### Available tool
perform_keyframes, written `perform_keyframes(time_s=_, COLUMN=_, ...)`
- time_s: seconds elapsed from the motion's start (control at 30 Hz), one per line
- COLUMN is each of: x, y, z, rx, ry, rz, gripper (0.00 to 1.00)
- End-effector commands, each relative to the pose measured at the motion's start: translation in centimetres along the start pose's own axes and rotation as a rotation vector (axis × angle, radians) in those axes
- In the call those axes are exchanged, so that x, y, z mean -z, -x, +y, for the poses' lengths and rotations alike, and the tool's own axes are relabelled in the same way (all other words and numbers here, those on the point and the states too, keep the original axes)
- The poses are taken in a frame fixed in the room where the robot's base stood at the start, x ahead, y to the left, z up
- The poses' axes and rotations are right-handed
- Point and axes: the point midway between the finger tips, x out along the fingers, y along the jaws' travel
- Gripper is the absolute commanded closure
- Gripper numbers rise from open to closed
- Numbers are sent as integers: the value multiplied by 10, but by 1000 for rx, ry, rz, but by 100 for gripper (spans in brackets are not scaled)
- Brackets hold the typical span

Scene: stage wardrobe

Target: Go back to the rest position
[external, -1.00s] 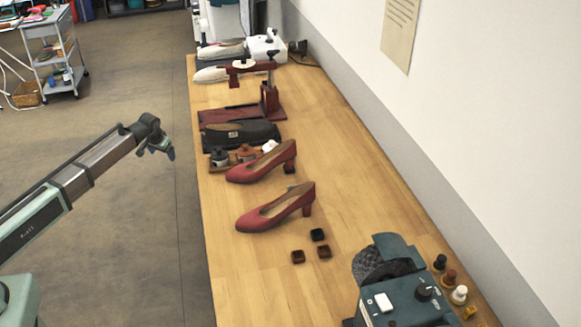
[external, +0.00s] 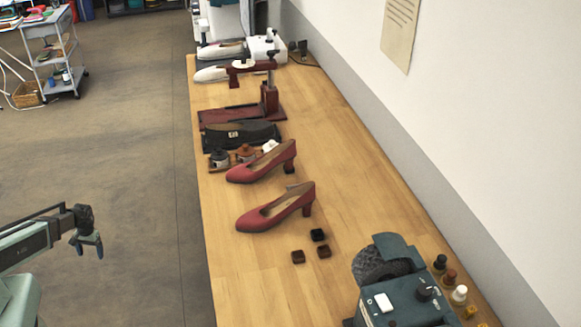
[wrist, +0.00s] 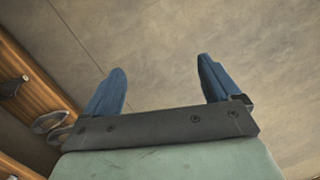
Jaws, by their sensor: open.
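My gripper (external: 88,243) hangs over the floor to the left of the workbench, with its fingers pointing down. In the wrist view my gripper (wrist: 160,88) has its two blue fingers spread wide apart, with only bare floor between them. It is open and empty. My arm is drawn back low at the left edge of the external view, clear of the bench.
The wooden workbench (external: 350,200) holds two red heeled shoes (external: 275,212), small dark blocks (external: 298,257), a black pouch (external: 245,135), a dark red stand (external: 270,98) and a teal machine (external: 405,295). A white trolley (external: 55,60) stands far left. The floor (external: 130,120) around my gripper is clear.

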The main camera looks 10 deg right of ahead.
Motion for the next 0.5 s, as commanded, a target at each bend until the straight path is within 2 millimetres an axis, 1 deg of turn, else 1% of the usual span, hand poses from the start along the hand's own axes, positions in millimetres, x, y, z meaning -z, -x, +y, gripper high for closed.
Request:
perform_keyframes(time_s=0.03, x=-24, y=-14, z=-9, rx=-9, ry=18, rz=-32, gripper=10)
perform_keyframes(time_s=0.17, x=-72, y=-45, z=-26, rx=-34, ry=58, rz=-103, gripper=10)
perform_keyframes(time_s=0.2, x=-87, y=-53, z=-30, rx=-43, ry=71, rz=-125, gripper=10)
perform_keyframes(time_s=0.37, x=-149, y=-82, z=-42, rx=-80, ry=119, rz=-210, gripper=10)
perform_keyframes(time_s=0.4, x=-165, y=-89, z=-44, rx=-90, ry=131, rz=-232, gripper=10)
perform_keyframes(time_s=0.47, x=-188, y=-97, z=-45, rx=-106, ry=150, rz=-264, gripper=10)
perform_keyframes(time_s=0.5, x=-204, y=-102, z=-46, rx=-118, ry=163, rz=-284, gripper=10)
